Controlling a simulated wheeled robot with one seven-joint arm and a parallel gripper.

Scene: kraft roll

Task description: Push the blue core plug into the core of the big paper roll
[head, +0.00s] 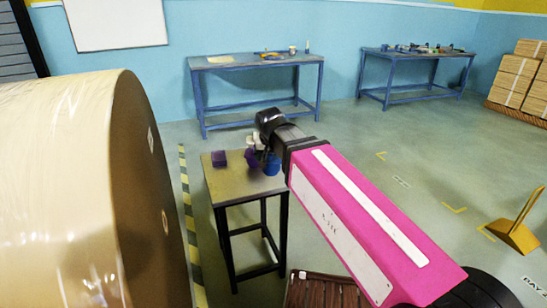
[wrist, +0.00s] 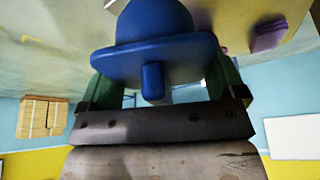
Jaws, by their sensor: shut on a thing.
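The blue core plug (wrist: 155,55) fills the middle of the wrist view, with a rounded body, a wide flange and a short stem. My gripper (wrist: 164,88) is shut on it, with green fingers on either side. In the head view the plug (head: 271,165) shows blue below my gripper (head: 262,155), over the small table; I cannot tell whether it touches the tabletop. The big paper roll (head: 60,190) stands at the left, wrapped in clear film. Its brown end face shows the small round core (head: 165,223), to the left of and apart from the plug.
The small table (head: 240,188) bears a purple block (head: 219,158) and another purple thing beside the plug. Striped floor tape (head: 190,220) runs between roll and table. A brown slatted thing (head: 320,292) lies in front. Two blue workbenches (head: 255,65) stand at the back.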

